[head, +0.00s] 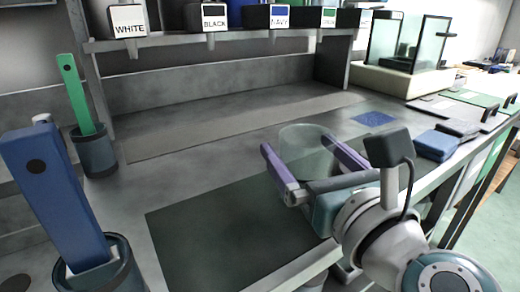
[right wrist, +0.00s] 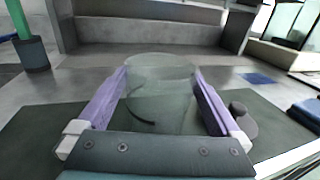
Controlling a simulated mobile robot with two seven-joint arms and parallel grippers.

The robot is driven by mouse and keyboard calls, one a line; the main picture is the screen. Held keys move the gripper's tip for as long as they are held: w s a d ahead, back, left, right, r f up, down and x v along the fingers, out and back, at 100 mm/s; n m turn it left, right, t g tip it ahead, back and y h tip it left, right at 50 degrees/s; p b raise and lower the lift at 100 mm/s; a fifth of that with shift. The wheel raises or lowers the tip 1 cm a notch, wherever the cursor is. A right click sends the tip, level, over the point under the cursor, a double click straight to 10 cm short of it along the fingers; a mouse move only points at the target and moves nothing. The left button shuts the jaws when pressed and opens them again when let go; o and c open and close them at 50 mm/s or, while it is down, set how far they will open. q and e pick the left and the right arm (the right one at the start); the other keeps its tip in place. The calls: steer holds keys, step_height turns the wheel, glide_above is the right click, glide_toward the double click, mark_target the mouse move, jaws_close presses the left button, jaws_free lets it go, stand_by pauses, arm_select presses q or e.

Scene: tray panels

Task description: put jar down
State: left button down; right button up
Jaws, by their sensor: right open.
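A clear glass jar (head: 304,138) stands upright at the back part of the dark mat (head: 205,240). It also shows in the right wrist view (right wrist: 160,90), see-through, with its rim at the top. My right gripper (head: 300,148) is open, with one purple finger on each side of the jar. I cannot tell whether either finger touches the glass. The jar's base shows only faintly, so its contact with the mat is hard to judge. My left gripper is not in view.
A dark round knobbed piece (right wrist: 241,121) lies right of the right finger. A blue panel (head: 52,190) and a green panel (head: 75,92) stand in cups at left. A labelled shelf (head: 215,37) spans the back.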

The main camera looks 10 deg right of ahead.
steer(key=shift+w+a, duration=0.1)
steer(key=shift+w, duration=0.85)
steer(key=c, duration=1.6)
